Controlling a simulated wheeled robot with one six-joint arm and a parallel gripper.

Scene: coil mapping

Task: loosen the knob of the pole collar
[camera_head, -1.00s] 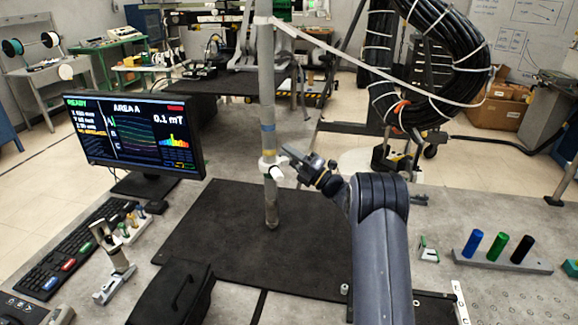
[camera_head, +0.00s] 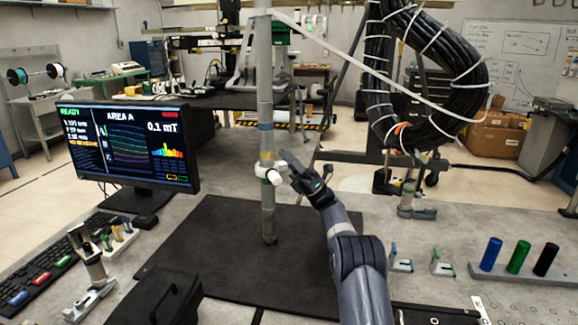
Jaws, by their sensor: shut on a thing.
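The grey pole (camera_head: 266,110) stands upright at the centre of the head view, with a blue band partway up. Its white collar (camera_head: 263,166) sits around it below the band. The collar's white knob (camera_head: 274,177) sticks out at the right side of the pole. My gripper (camera_head: 283,167) is dark and reaches in from the lower right. Its jaws are shut on the knob. The fingertips are small here, and part of the knob is hidden by them.
The pole's lower end is over a dark mat (camera_head: 215,240). A monitor (camera_head: 125,147) stands left, reading 0.1 mT. A black case (camera_head: 170,295) lies front left. Blue, green and black cylinders (camera_head: 518,256) stand right. A thick cable coil (camera_head: 385,80) hangs behind.

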